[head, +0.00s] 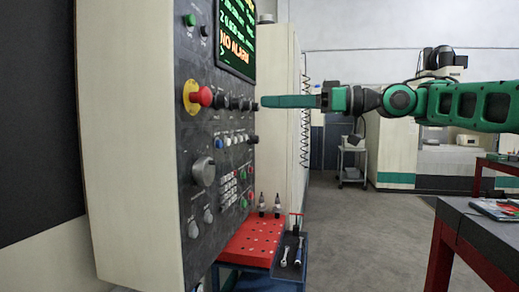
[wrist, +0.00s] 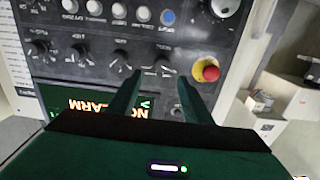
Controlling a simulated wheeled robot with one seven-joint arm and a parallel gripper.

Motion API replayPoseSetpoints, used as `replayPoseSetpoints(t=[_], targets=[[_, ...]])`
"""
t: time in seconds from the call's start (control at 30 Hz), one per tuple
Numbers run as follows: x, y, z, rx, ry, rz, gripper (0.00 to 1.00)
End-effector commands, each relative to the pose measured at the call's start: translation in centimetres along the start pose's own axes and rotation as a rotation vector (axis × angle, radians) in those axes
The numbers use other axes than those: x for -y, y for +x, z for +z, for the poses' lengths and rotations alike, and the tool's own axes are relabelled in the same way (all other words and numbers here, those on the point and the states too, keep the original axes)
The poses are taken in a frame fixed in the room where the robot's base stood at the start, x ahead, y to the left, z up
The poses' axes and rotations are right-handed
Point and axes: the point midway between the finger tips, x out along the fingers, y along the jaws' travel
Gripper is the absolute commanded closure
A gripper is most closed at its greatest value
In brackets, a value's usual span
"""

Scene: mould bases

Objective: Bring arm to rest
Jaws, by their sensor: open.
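My gripper (head: 264,101) is at the end of my green arm, which reaches in from the right in the head view. Its fingers are seen side-on and point left at the control panel (head: 208,125), close to a row of dark knobs. In the wrist view my gripper (wrist: 160,79) shows two green fingers apart with nothing between them. The panel (wrist: 90,62) appears upside down there, with knobs ahead of the fingers. A red emergency stop button (wrist: 206,70) lies just right of the right finger. Whether the fingertips touch the panel cannot be told.
The lit screen (head: 238,35) reads "NO ALARM". A red perforated stand (head: 248,243) with bottles and tools is below my gripper. A dark-topped table (head: 480,225) with red legs stands at right. A cart (head: 352,160) is farther back. The floor between is clear.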

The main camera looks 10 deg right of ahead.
Motion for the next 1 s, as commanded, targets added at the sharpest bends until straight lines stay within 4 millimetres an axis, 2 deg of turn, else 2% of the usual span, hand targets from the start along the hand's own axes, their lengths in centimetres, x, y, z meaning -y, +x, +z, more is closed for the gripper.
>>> replayPoseSetpoints(t=[0.07, 0.17, 0.27, 0.37, 0.5, 0.67, 0.8, 0.87, 1.0], targets=[[0.0, 0.1, 0.3, 0.008, 0.004, 0.003, 0.55], [-1.0, 0.6, 2.2, 0.056, 0.028, 0.051, 0.55], [-3.1, 0.8, 6.2, 0.157, 0.081, 0.158, 0.55], [-5.4, -0.4, 11.9, 0.297, 0.158, 0.309, 0.55], [-7.1, -4.9, 19.8, 0.486, 0.286, 0.527, 0.55], [-6.2, -12.3, 27.2, 0.666, 0.448, 0.752, 0.55], [-3.2, -19.2, 32.6, 0.791, 0.606, 0.923, 0.55], [-1.4, -22.0, 34.6, 0.837, 0.676, 0.989, 0.55], [3.8, -28.1, 39.0, 0.931, 0.857, 1.124, 0.55]])
